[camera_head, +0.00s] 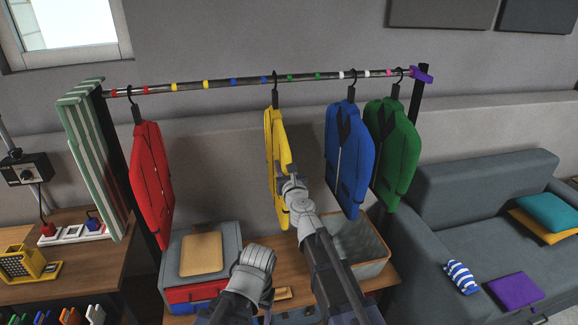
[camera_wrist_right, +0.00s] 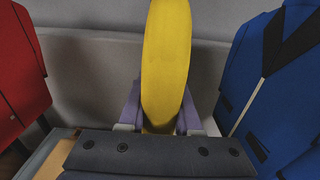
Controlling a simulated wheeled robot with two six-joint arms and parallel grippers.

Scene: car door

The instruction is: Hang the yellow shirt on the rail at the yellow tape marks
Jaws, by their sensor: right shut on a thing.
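The yellow shirt (camera_head: 275,150) hangs upright from a dark hanger whose hook is at the rail (camera_head: 220,83), between the second blue mark and the first green mark. The two yellow tape marks (camera_head: 190,86) are farther left on the rail, with no hanger between them. My right gripper (camera_head: 285,178) is shut on the shirt's lower part. In the right wrist view its purple fingers (camera_wrist_right: 160,115) stand on both sides of the yellow cloth (camera_wrist_right: 166,60). My left gripper (camera_head: 255,262) is low, left of the right arm, away from the shirt; its fingers cannot be made out.
A red shirt (camera_head: 151,180) hangs at the left, and blue (camera_head: 350,150) and green (camera_head: 395,150) shirts hang at the right. Below are a grey case (camera_head: 225,245) and an open bin (camera_head: 350,245). The rail is free between the red and yellow shirts.

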